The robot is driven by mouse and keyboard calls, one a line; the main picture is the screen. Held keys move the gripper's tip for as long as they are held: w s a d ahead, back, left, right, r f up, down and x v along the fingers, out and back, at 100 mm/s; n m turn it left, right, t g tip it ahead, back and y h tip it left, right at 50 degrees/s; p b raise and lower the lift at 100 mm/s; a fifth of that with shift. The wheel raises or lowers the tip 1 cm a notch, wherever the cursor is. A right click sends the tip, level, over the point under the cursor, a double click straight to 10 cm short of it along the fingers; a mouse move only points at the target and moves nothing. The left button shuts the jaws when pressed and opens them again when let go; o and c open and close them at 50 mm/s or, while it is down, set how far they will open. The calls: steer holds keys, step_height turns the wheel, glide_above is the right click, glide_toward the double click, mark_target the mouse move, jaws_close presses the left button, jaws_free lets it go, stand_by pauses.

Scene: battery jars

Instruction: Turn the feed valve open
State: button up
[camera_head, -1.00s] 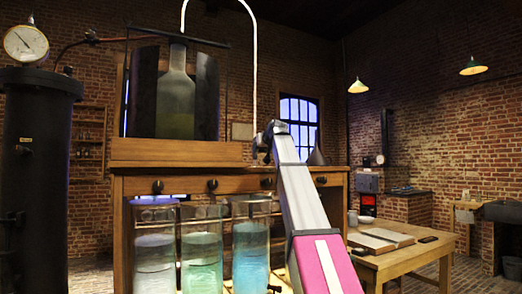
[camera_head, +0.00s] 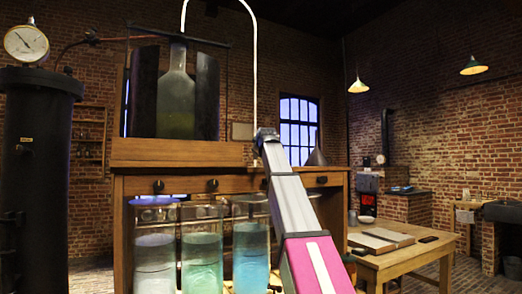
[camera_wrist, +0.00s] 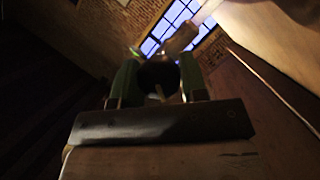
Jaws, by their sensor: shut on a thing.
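My arm reaches up toward the wooden cabinet top, and its wrist end (camera_head: 266,136) shows beside the white tube (camera_head: 255,90). The fingers are hidden in the head view. In the wrist view my gripper (camera_wrist: 158,82) has its two green fingers on either side of a dark round piece (camera_wrist: 157,74), shut on it. This piece appears to be the feed valve's handle. The wrist view is dark, and how far the valve is turned cannot be told.
Glass jars of pale liquid (camera_head: 203,262) stand before the cabinet (camera_head: 160,150), left of my arm. A large bottle (camera_head: 176,100) stands on top between dark panels. A black cylinder with a gauge (camera_head: 26,43) is at left, a wooden table (camera_head: 420,250) at right.

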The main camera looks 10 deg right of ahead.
steer(key=n+t+h, duration=0.1)
steer(key=n+t, duration=0.1)
steer(key=n, duration=0.3)
stand_by(0.3)
steer(key=shift+n, duration=0.3)
steer(key=o, duration=0.9)
steer(key=shift+s, duration=0.15)
steer(key=s, duration=0.7)
steer(key=s+a, duration=0.1)
steer(key=s, duration=0.2)
steer(key=shift+s+f, duration=0.15)
steer(key=shift+s, duration=0.15)
